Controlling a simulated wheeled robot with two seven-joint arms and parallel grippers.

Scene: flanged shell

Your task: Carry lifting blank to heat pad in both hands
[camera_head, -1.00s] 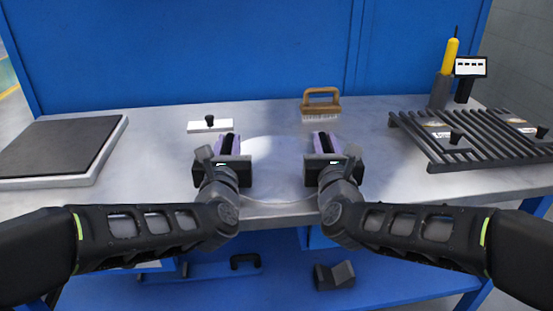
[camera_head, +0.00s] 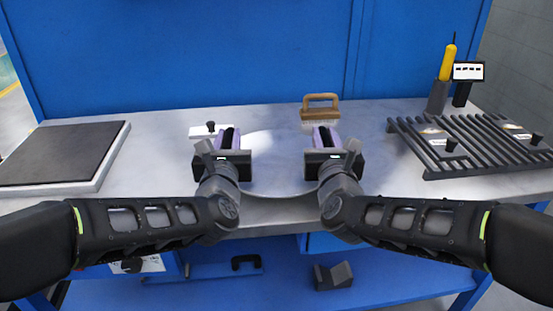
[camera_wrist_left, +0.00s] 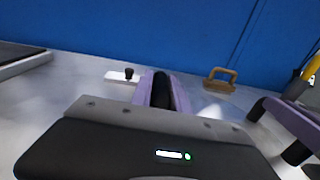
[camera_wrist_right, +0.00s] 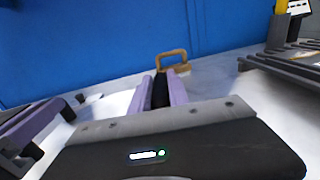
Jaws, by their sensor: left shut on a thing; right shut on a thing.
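The blank is a pale, silvery round sheet (camera_head: 277,165) in the middle of the head view, between my grippers and hard to tell from the pale bench. My left gripper (camera_head: 231,139) is shut on its left side. My right gripper (camera_head: 323,138) is shut on its right side. The blank looks roughly level, slightly above the bench. A dark flat pad in a pale frame, apparently the heat pad (camera_head: 62,153), lies empty at the left.
A white plate with a black knob (camera_head: 196,131) lies behind my left gripper. A wooden-handled brush (camera_head: 320,101) stands at the back. A black slatted rack (camera_head: 480,150) and a yellow-topped tool (camera_head: 447,64) are at the right. Bench between pad and left gripper is clear.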

